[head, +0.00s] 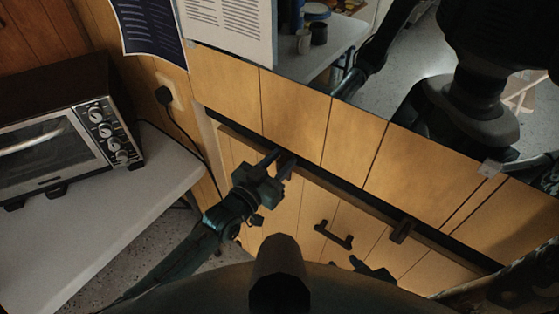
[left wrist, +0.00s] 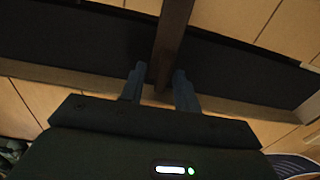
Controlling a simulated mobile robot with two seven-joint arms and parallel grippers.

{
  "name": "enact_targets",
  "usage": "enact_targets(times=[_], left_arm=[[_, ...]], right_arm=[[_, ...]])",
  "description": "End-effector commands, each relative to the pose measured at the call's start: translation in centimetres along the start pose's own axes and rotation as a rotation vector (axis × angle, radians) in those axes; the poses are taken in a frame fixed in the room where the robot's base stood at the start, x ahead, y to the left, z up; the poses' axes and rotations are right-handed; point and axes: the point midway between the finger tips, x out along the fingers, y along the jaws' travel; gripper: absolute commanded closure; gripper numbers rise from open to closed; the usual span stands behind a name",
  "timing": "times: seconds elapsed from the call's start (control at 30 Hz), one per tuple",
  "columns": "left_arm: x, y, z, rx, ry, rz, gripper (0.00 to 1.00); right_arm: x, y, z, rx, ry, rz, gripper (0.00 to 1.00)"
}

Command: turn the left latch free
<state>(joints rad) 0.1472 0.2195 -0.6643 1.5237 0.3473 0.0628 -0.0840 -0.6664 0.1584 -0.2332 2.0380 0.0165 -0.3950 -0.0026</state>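The left latch (left wrist: 170,40) is a brown wooden bar crossing a dark slot in the left wrist view. My left gripper (left wrist: 158,88) is open, with one blue-grey finger on each side of the bar's lower end. A gap shows on the left side; the right finger is very close, and I cannot tell if it touches. In the head view my left gripper (head: 279,164) is at the dark ledge and hides most of this latch. A second brown latch (head: 401,231) sits further right along the ledge. A dark shape low in the head view may be my right gripper (head: 372,268); its state is unclear.
A toaster oven (head: 60,135) stands on a white counter (head: 90,225) at left. Papers (head: 232,25) hang above, beside a plug (head: 164,96) with a cord.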

Motion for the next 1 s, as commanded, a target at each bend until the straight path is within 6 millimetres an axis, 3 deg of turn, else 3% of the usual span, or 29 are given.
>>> enact_targets(times=[0.23, 0.63, 1.0], left_arm=[[0.07, 0.02, 0.01, 0.000, 0.000, 0.000, 0.68], [0.04, 0.02, 0.00, 0.000, 0.000, 0.000, 1.00], [0.29, -0.18, 0.09, -0.007, 0.001, 0.000, 1.00]], right_arm=[[-0.02, 0.01, -0.12, 0.001, 0.002, 0.001, 0.64], [-0.03, -0.01, -0.19, 0.001, 0.004, 0.000, 0.64], [0.16, -0.06, -0.05, 0.001, 0.007, -0.001, 0.64]])
